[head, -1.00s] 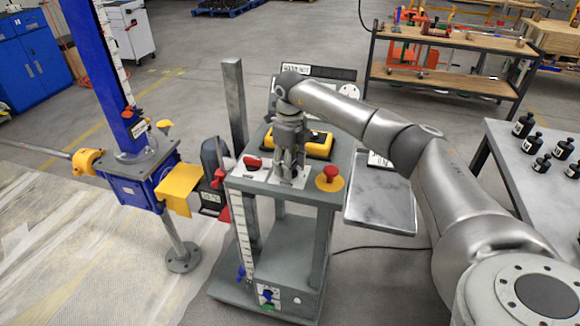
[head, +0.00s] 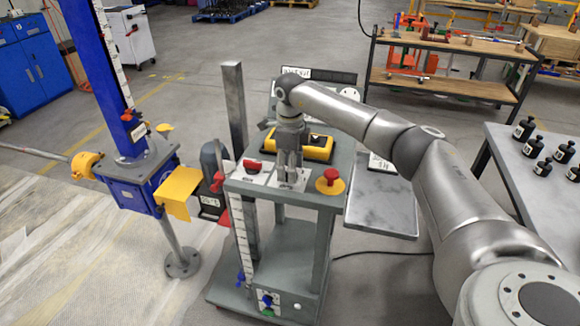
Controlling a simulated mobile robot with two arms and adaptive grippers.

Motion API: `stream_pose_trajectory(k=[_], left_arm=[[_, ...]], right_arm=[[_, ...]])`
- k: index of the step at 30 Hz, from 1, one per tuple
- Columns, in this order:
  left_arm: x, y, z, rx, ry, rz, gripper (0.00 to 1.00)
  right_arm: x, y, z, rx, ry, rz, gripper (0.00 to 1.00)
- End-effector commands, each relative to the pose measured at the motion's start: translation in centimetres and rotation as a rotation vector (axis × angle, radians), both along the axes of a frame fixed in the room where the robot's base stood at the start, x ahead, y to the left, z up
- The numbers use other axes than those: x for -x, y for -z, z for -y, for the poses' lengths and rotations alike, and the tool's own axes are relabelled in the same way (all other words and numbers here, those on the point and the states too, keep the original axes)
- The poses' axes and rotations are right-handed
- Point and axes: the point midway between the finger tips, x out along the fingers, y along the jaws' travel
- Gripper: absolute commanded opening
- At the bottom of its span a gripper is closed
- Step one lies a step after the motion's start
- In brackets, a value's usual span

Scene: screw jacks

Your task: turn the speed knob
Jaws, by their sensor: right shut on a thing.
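The grey control stand (head: 310,197) is in the middle of the head view. My right gripper (head: 289,180) points down at its top panel and is shut over a white plate (head: 262,178) there. The speed knob is hidden by the fingers, so I cannot make out its shape or angle. A red control (head: 253,165) sits left of the gripper, and a red mushroom button (head: 331,175) on a yellow disc sits to its right. A yellow and black device (head: 319,148) lies behind the gripper. My left gripper is not in view.
A blue screw jack (head: 140,178) with a yellow bracket (head: 178,190) stands left of the stand. A grey tray (head: 381,204) adjoins it on the right. A table with several black weights (head: 532,147) is far right. A cable crosses the floor.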

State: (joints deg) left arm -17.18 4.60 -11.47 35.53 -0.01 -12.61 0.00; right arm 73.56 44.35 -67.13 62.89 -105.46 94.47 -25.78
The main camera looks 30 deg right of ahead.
Motion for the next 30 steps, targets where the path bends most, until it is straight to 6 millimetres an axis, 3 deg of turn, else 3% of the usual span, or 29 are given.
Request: stream_pose_trajectory(k=[3,4,9,20,23,30], left_arm=[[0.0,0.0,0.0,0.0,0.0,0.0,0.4],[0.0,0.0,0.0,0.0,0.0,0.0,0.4],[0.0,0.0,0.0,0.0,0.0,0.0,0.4],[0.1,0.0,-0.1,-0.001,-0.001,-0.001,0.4],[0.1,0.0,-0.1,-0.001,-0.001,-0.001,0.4],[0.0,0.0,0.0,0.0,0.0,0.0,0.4]], right_arm=[[-0.1,-0.2,0.0,0.001,-0.002,0.005,0.26],[-0.1,-0.2,0.0,0.001,-0.002,0.005,0.52],[-0.1,-0.1,0.0,0.001,-0.001,0.003,0.71],[-0.1,-0.4,0.0,0.0,0.0,0.003,0.71],[-0.1,-1.6,0.0,0.0,0.0,0.004,0.71],[-0.2,-6.6,0.0,0.001,0.001,0.008,0.71]])
